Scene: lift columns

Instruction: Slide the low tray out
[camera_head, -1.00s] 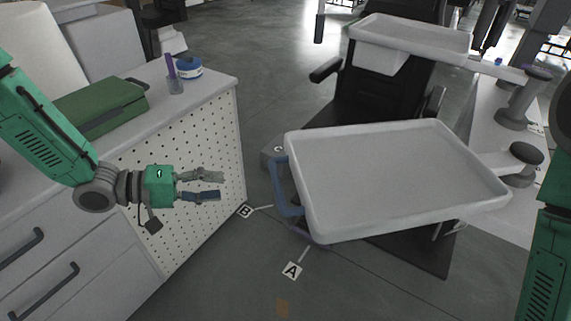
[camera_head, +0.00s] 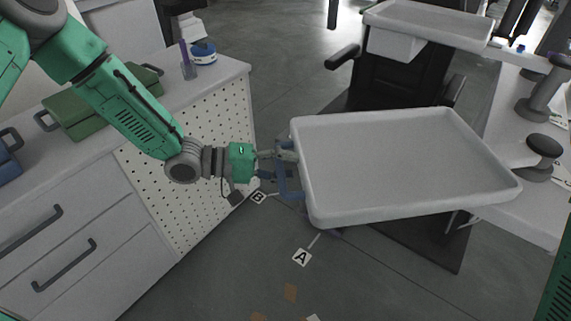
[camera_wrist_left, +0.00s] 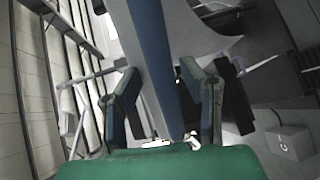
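The low tray (camera_head: 410,165) is the large pale grey tray at the centre right of the head view, level on its mount. A blue handle (camera_head: 290,190) stands out from its left side. My left gripper (camera_head: 280,162) is at this handle, fingers pointing right toward the tray. In the left wrist view the blue handle bar (camera_wrist_left: 155,65) runs between the two separated fingers, with a gap visible on each side. The left gripper is open around the bar. My right gripper is not in view.
A higher tray (camera_head: 435,22) sits behind, above a black chair (camera_head: 400,80). A white cabinet with a perforated side (camera_head: 195,170) stands left, carrying a green case (camera_head: 85,110). Floor signs A (camera_head: 302,257) and B (camera_head: 258,197) lie on open floor before the tray.

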